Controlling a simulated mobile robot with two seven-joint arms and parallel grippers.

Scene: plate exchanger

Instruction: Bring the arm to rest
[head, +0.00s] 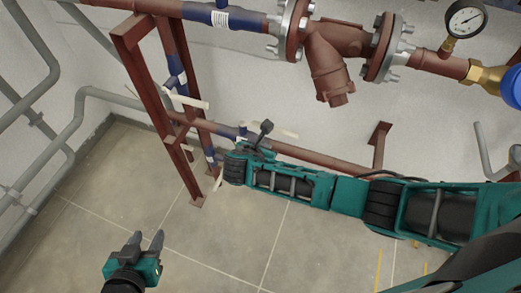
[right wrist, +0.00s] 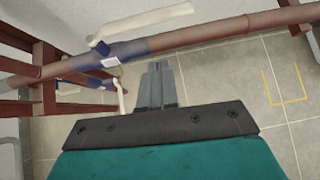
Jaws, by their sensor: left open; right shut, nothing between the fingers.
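My left gripper (head: 146,241) is at the bottom left of the head view, over the tiled floor. Its two dark fingers stand apart with nothing between them. My right arm (head: 300,187) reaches in from the right of the head view, in front of the lower red pipe. In the right wrist view my right gripper (right wrist: 157,72) has its grey fingers together, with nothing held. The fingers lie close to the pipe with the blue band in that picture; I cannot tell whether they touch. In the head view the right fingertips cannot be made out clearly.
A red steel frame (head: 147,90) stands left of my right arm. A flanged red valve body (head: 330,65) and a pressure gauge (head: 465,19) are at the top. A lower red pipe (head: 310,158) runs behind my right arm. Grey pipes (head: 65,135) line the left wall. Floor around my left gripper is clear.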

